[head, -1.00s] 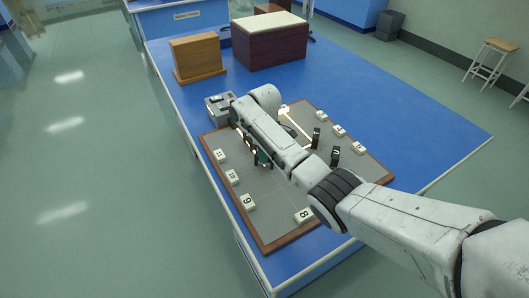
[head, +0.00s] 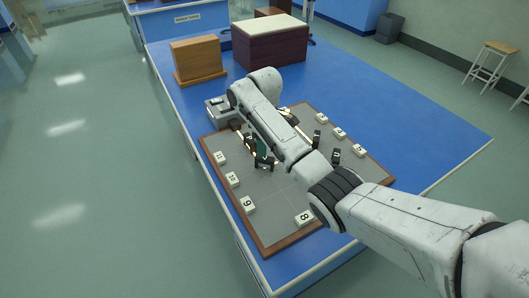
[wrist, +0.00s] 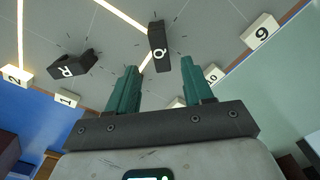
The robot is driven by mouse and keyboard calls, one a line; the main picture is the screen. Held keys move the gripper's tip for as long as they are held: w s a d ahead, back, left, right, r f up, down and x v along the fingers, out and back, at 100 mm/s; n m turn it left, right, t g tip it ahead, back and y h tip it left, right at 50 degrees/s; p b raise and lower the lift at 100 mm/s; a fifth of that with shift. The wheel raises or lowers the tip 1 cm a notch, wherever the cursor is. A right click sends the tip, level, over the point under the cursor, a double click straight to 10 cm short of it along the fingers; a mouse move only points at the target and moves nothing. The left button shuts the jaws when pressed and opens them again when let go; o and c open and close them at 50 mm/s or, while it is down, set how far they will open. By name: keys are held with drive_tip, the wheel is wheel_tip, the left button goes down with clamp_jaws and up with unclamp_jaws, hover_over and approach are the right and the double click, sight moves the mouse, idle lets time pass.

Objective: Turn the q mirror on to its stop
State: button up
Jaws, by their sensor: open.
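The q mirror (wrist: 157,45) is a dark upright block with a white Q on its top, standing on the grey board. In the wrist view it stands just beyond and between the tips of my gripper (wrist: 160,64). My gripper's two teal fingers are apart, with nothing held between them. I cannot tell whether a finger touches the mirror. In the head view my gripper (head: 262,149) is over the left part of the board, largely hidden by my arm. A stop for the mirror cannot be made out.
A dark block marked R (wrist: 75,64) stands left of the q mirror in the wrist view. Bright beam lines cross the wood-rimmed board (head: 270,236). Numbered tiles, such as 9 (head: 248,204) and 8 (head: 304,217), line its edges. A grey box (head: 217,110) stands at its far left corner.

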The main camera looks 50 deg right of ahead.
drive_tip(key=shift+r, duration=2.6)
